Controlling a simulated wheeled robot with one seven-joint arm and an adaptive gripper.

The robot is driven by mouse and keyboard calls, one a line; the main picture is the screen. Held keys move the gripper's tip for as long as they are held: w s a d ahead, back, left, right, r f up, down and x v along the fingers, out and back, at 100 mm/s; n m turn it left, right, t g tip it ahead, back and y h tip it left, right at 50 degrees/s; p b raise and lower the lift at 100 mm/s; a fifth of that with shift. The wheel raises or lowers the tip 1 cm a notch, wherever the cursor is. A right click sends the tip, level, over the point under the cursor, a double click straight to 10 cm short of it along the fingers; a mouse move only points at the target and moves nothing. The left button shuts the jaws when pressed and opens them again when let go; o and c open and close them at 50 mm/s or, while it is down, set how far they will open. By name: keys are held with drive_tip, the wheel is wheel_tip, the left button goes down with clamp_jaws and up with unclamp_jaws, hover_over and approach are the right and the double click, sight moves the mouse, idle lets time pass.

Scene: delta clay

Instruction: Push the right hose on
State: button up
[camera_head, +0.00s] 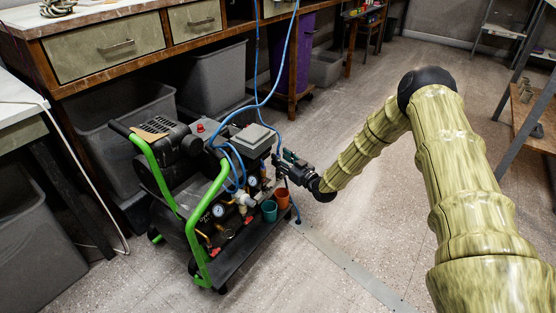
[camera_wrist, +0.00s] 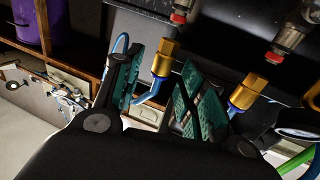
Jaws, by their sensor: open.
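My gripper (camera_head: 283,163) reaches in from the right to the side of the compressor (camera_head: 195,190). In the wrist view its teal-padded jaws (camera_wrist: 162,82) are open. A blue hose (camera_wrist: 149,95) with a brass end (camera_wrist: 165,58) shows between the jaws; whether a pad touches it I cannot tell. A second brass hose end (camera_wrist: 247,92) stands beyond the right-hand finger, which partly hides its hose. A red-ringed outlet (camera_wrist: 179,16) lies just above the first brass end, visibly apart from it. Another outlet (camera_wrist: 284,45) lies up and right of the second brass end.
A green handle frame (camera_head: 215,190) rises beside the compressor. Blue lines (camera_head: 258,100) hang from above. Grey bins (camera_head: 215,80) stand under the bench. The floor (camera_head: 370,195) at right is clear.

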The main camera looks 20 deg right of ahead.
drive_tip(key=shift+b+x, duration=0.35)
drive_tip(key=shift+x, duration=0.95)
clamp_jaws()
